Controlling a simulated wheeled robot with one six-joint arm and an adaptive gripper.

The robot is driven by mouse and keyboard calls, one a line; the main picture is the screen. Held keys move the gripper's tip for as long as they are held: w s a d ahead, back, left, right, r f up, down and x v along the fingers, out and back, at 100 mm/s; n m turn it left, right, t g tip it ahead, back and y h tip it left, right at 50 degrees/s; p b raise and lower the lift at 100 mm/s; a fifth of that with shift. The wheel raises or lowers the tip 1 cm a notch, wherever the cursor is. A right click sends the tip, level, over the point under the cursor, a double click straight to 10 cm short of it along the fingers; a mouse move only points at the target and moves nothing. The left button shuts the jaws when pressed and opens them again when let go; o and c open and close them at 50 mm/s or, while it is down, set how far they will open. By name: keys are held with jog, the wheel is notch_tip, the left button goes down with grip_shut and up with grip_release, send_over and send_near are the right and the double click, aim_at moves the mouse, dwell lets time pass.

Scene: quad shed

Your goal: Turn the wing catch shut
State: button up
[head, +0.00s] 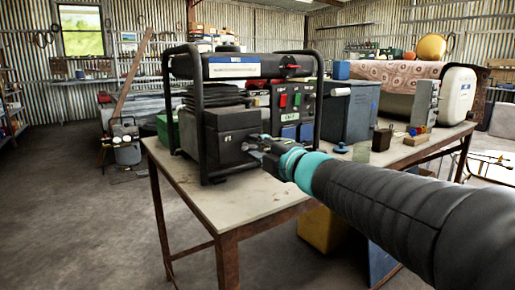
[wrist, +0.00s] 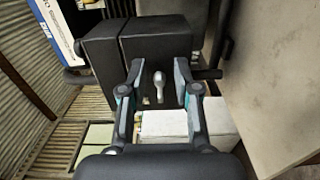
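The wing catch (wrist: 158,84) is a small pale metal piece on the face of a dark box (wrist: 150,42). In the wrist view it shows between the two fingers of my gripper (wrist: 158,68), with a gap on each side. My gripper is open and pointed at the box face. In the head view my gripper (head: 260,147) is at the right side of the dark box (head: 220,142) on the black-framed generator (head: 240,95). The catch itself is too small and covered to make out there.
The generator stands on a workbench (head: 205,197) with a grey bin (head: 350,108), a small dark pot (head: 382,138) and a white tank (head: 457,95) to its right. The frame's black bars (head: 197,110) stand close to the box.

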jog(key=v, duration=1.2)
jog(key=w+d+f+m+t+h, duration=0.2)
jog(key=w+d+f+m+h, duration=0.1)
jog(key=d+m+h, duration=0.6)
jog(key=s+d+f+m+g+h, duration=0.3)
jog(key=d+f+m+h, duration=0.1)
jog(key=d+f+m, duration=0.35)
jog(key=s+f+m+g, duration=0.5)
jog(key=s+f+m, duration=0.1)
jog(key=s+f, duration=0.25)
jog(key=s+a+f+m+g+y, duration=0.2)
jog(key=s+a+f, duration=0.3)
jog(key=s+a, duration=0.3)
jog(key=shift+s+g+y, duration=0.5)
jog(key=shift+s+g, duration=0.2)
jog(key=shift+s, duration=0.5)
